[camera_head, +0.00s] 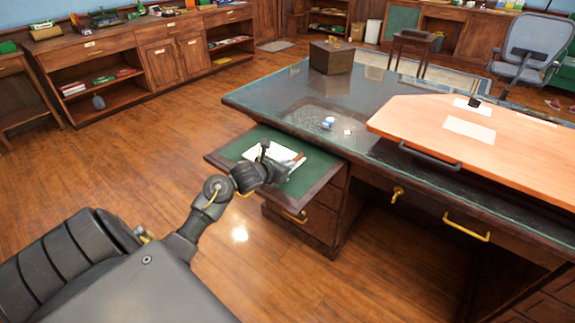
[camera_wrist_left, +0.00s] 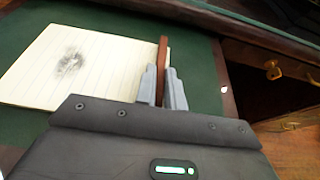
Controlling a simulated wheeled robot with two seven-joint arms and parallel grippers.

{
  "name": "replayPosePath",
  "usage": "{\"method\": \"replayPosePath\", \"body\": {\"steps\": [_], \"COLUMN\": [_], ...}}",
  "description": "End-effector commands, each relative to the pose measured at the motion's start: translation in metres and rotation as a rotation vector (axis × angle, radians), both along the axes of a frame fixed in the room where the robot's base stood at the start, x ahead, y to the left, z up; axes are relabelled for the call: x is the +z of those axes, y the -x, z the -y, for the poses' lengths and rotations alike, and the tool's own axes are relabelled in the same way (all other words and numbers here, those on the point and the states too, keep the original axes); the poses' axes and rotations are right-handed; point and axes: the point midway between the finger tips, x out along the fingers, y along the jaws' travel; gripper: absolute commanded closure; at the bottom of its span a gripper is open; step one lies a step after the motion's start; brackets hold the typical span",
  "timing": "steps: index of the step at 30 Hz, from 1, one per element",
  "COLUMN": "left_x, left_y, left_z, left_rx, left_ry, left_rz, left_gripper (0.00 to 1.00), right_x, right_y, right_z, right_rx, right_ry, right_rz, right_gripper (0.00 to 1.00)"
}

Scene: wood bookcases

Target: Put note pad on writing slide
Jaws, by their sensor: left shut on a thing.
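The note pad (camera_wrist_left: 75,62), cream with ruled lines and a dark smudge, lies over the green top of the writing slide (camera_head: 225,155). The slide is pulled out from the desk's left end. In the head view the pad (camera_head: 288,154) shows partly behind my left gripper (camera_head: 266,160). In the left wrist view my left gripper (camera_wrist_left: 163,88) is shut on a thin brown strip at the pad's right edge, which looks like its binding. I cannot tell whether the whole pad rests flat. My right gripper is not in view.
The dark desk (camera_head: 290,95) bears a wooden box (camera_head: 331,56), a small blue-and-white item (camera_head: 328,123) and an orange-brown board (camera_head: 510,145). Drawers with brass handles sit below the slide. Wood bookcases (camera_head: 145,50) line the left wall. Open floor lies left of the slide.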

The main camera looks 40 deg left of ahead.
Motion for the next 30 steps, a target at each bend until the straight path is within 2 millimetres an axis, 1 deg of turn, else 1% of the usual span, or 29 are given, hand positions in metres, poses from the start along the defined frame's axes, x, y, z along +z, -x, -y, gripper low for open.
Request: {"method": "replayPosePath", "body": {"steps": [6,11,12,16,17,28,29,30], "left_x": [0.000,-0.001,-0.002,-0.001,-0.001,0.001,0.002,0.003], "left_y": [0.000,0.000,0.000,0.000,0.000,0.000,0.000,0.007], "left_z": [0.000,0.000,0.000,0.000,0.000,0.000,0.000,0.000], "left_rx": [0.000,0.000,0.000,0.000,0.000,0.000,0.000,-0.001], "left_ry": [-0.001,-0.001,-0.001,0.000,0.000,0.001,0.001,-0.004], "left_rz": [0.001,0.002,0.000,0.000,0.000,0.000,0.000,-0.001], "left_gripper": [1.00,1.00,0.87,0.70,0.68,0.68,0.68,0.68], "right_x": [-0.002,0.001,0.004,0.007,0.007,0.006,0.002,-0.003], "right_y": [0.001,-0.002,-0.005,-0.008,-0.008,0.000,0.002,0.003], "right_z": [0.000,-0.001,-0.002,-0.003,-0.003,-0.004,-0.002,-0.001], "right_rx": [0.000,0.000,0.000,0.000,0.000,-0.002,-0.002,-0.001], "right_ry": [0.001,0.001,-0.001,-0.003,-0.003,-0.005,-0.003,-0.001], "right_rz": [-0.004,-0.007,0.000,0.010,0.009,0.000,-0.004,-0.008], "right_gripper": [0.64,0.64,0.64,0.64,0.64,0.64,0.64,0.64]}}
